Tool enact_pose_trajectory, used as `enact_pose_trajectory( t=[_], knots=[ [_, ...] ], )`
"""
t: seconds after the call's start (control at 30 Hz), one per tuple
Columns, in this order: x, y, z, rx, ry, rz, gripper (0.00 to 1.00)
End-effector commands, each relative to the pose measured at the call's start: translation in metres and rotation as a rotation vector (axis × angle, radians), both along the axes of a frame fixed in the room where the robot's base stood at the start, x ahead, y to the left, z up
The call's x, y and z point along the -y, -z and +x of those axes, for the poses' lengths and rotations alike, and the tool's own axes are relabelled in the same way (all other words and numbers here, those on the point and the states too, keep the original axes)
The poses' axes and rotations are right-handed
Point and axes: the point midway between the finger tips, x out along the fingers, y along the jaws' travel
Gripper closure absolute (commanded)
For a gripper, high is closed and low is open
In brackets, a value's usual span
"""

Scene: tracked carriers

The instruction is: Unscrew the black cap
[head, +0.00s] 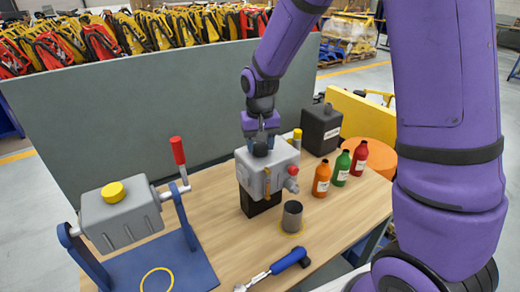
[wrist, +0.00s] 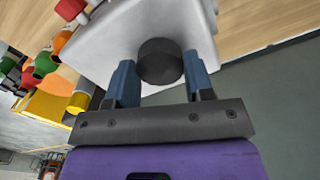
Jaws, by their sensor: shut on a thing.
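The black cap (head: 260,150) is on top of the grey metal housing (head: 250,175), which stands on a black block on the wooden table. My gripper (head: 261,136) is directly above the housing, pointing down. The wrist view shows the round black cap (wrist: 160,60) between my two blue fingers, which are shut on it. The cap still sits at the housing's top (wrist: 115,35). Its thread is hidden.
A grey cup (head: 292,217) stands before the housing, with a blue-handled tool (head: 288,261) nearer. Orange (head: 321,180), green (head: 342,168) and red (head: 359,157) bottles and a black canister (head: 320,130) stand right. A crank-handled grey box (head: 120,222) is left; a grey panel (head: 130,110) stands behind.

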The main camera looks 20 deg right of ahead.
Motion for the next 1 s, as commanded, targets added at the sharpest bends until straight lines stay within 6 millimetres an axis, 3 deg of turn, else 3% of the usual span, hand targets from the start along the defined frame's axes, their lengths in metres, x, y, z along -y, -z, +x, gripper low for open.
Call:
enact_pose_trajectory(
  t=[0.33,0.77,1.0],
  knots=[
    [0.0008,0.0004,0.0,-0.001,-0.417,0.0,0.72],
    [0.0,0.0005,-0.0003,-0.001,-0.492,0.0,0.72],
    [0.0008,0.0005,-0.0001,-0.001,-0.741,0.001,0.72]
  ],
)
